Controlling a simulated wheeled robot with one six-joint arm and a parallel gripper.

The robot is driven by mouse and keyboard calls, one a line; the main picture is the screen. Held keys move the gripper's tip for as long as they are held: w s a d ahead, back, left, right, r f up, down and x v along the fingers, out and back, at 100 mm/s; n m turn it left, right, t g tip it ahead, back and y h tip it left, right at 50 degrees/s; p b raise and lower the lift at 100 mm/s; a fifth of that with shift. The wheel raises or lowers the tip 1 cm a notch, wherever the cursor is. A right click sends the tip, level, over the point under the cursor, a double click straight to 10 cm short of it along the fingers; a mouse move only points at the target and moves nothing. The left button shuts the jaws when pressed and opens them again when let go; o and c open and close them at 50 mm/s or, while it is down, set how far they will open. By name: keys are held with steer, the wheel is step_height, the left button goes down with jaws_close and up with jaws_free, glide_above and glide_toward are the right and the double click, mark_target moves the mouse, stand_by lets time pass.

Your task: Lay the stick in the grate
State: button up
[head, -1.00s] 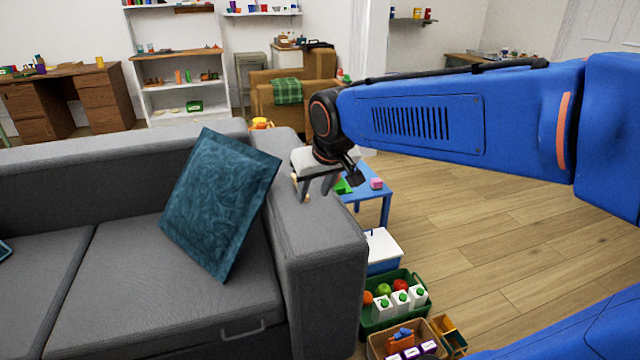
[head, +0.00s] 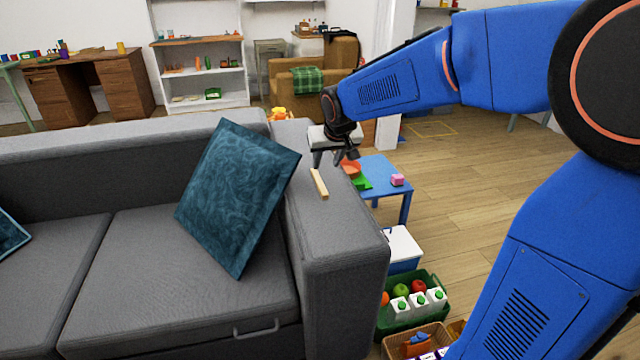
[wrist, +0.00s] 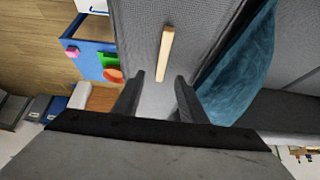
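The stick (head: 319,183) is a short, pale wooden bar. It lies flat on top of the grey sofa's right armrest (head: 345,235). My gripper (head: 330,160) is above the armrest, just beyond the stick's far end in the head view. I see no grate in either view.
A teal cushion (head: 238,195) leans against the armrest's inner side. Right of the armrest are a small blue table (head: 376,170) with toys, a white-lidded box (head: 403,246) and a green crate (head: 402,322) of cartons and fruit. Wooden floor (head: 470,185) is open farther right.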

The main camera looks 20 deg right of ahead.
glide_toward(319, 180)
steer(key=x, duration=0.2)
steer(key=shift+w+d+f, duration=0.25)
steer(key=shift+w+d, duration=0.05)
steer(key=shift+a+x, duration=0.15)
steer(key=shift+x, duration=1.2)
steer(key=shift+a+x, duration=0.15)
steer(key=shift+x, duration=1.25)
steer(key=shift+s, duration=0.1)
jaws_close()
